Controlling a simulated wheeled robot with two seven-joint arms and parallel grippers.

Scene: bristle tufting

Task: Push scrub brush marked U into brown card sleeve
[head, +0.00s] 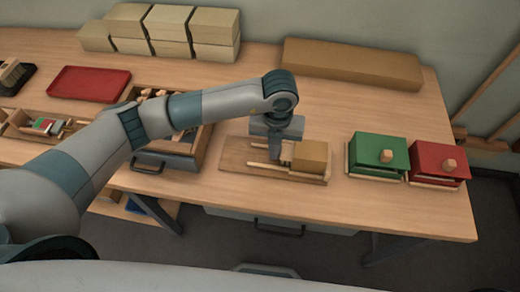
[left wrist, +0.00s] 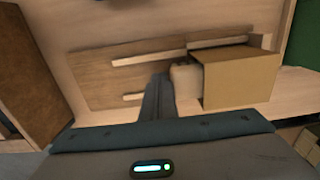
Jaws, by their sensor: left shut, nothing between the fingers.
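The brown card sleeve (head: 310,157) lies on a wooden board (head: 237,160) with thin rails, near the front edge of the table. It also shows in the left wrist view (left wrist: 238,78). A pale block end, seemingly the scrub brush (left wrist: 185,77), sits at the sleeve's left opening; the rest of it is hidden inside. No U mark is readable. My left gripper (head: 275,158) points down, shut and empty, just left of the brush end. In the left wrist view its fingers (left wrist: 159,88) are beside or touching that end; I cannot tell which. My right gripper is not in view.
Green (head: 377,155) and red (head: 438,160) boxes with knobs stand right of the board. An open wooden drawer box (head: 175,160) is on the left, partly behind my arm. A long cardboard box (head: 350,65), stacked cartons (head: 168,24) and a red tray (head: 90,84) lie further back.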

